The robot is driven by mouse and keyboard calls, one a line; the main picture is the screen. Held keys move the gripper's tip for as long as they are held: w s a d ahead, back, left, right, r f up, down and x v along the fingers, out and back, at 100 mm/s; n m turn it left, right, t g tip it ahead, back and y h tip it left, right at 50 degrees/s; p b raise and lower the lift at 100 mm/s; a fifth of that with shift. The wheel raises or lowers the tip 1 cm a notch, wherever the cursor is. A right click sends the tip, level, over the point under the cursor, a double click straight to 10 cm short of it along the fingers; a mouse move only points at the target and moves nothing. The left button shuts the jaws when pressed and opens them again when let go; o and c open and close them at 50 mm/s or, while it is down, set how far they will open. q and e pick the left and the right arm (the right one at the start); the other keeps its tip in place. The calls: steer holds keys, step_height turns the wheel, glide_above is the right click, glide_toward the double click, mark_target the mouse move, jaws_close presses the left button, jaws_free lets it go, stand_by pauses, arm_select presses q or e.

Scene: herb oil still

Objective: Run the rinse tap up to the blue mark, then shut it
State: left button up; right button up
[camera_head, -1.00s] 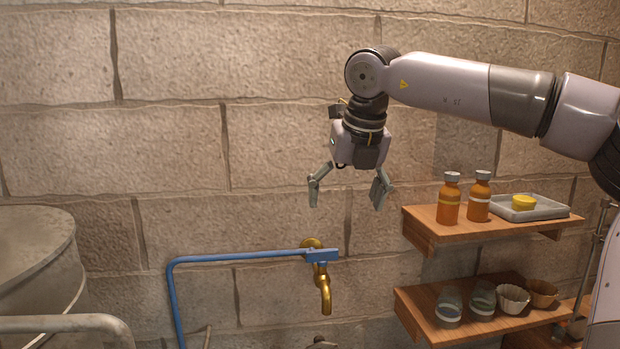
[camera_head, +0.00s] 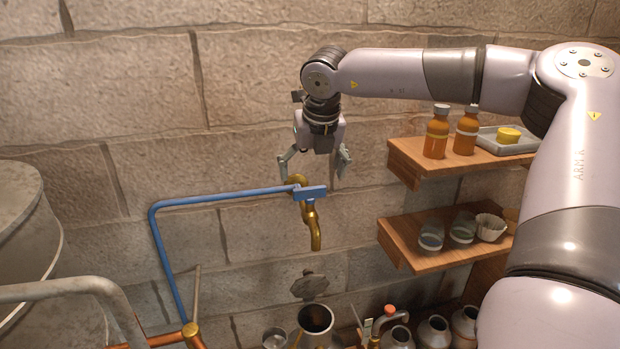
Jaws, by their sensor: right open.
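The rinse tap is a brass spout (camera_head: 314,232) on the stone wall, with a blue lever handle (camera_head: 311,192) at its top. My right gripper (camera_head: 314,172) hangs fingers down over the tap, its jaws open and empty, with the fingertips just above the blue handle. I cannot tell whether they touch it. A dark metal vessel (camera_head: 316,320) with an open top stands below the spout. No blue mark can be made out, and no water shows at the spout. My left gripper is out of view.
A blue pipe (camera_head: 160,245) runs left of the tap. Wooden shelves at right hold amber bottles (camera_head: 436,135), glass jars (camera_head: 431,235) and a grey tray (camera_head: 490,141). Several metal flasks (camera_head: 433,332) stand below. A large metal drum (camera_head: 22,225) is at the left.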

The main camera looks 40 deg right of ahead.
mark_target(310, 188)
steer(key=p+x, duration=0.1)
steer(key=x, duration=0.2)
steer(key=shift+w+f, duration=0.1)
steer(key=shift+f, duration=0.25)
steer(key=shift+w+d+f, duration=0.15)
steer(key=shift+w+f, duration=0.05)
steer(key=shift+f, duration=0.3)
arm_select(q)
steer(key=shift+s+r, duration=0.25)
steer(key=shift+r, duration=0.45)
arm_select(e)
steer(key=shift+c, duration=0.4)
steer(key=c, duration=1.2)
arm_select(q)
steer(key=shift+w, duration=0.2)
arm_select(e)
steer(key=shift+o, duration=0.2)
